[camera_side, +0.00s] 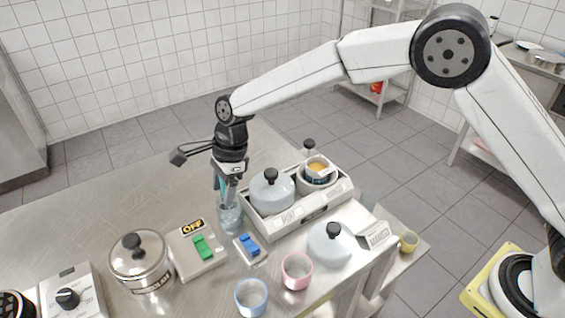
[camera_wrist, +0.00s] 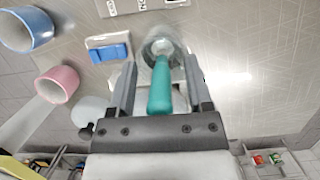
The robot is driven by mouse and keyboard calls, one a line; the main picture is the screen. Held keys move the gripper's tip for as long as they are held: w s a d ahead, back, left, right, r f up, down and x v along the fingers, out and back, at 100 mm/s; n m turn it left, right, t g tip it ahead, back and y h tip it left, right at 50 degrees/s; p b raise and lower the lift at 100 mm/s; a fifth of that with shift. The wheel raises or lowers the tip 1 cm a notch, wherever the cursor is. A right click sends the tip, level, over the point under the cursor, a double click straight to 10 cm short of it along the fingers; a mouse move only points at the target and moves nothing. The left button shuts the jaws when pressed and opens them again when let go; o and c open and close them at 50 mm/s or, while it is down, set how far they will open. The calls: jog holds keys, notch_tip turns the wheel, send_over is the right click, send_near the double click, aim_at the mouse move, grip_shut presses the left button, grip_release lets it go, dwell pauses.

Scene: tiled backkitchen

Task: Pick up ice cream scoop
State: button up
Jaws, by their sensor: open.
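The ice cream scoop (camera_wrist: 160,86) shows as a teal handle in the wrist view, standing in a clear glass container (camera_wrist: 163,42). In the side view the glass container (camera_side: 230,219) stands on the steel table, with a bit of the teal scoop handle (camera_side: 224,187) above it. My gripper (camera_wrist: 160,85) is open, pointing down over the container, with a finger on each side of the handle. In the side view my gripper (camera_side: 229,185) is just above the container's rim. The scoop's lower end is hard to make out.
A tray (camera_side: 318,212) with a lidded pot (camera_side: 272,190) stands close right of the container. A switch box (camera_side: 197,250) and a blue switch (camera_side: 249,246) are in front. A steel pot (camera_side: 140,262), blue cup (camera_side: 251,297) and pink cup (camera_side: 297,271) stand nearer. The table behind left is clear.

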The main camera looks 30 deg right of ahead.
dwell(0.4)
grip_shut()
jog(key=shift+r, duration=0.1)
notch_tip(320, 180, up, 18)
dwell(0.8)
dwell(0.5)
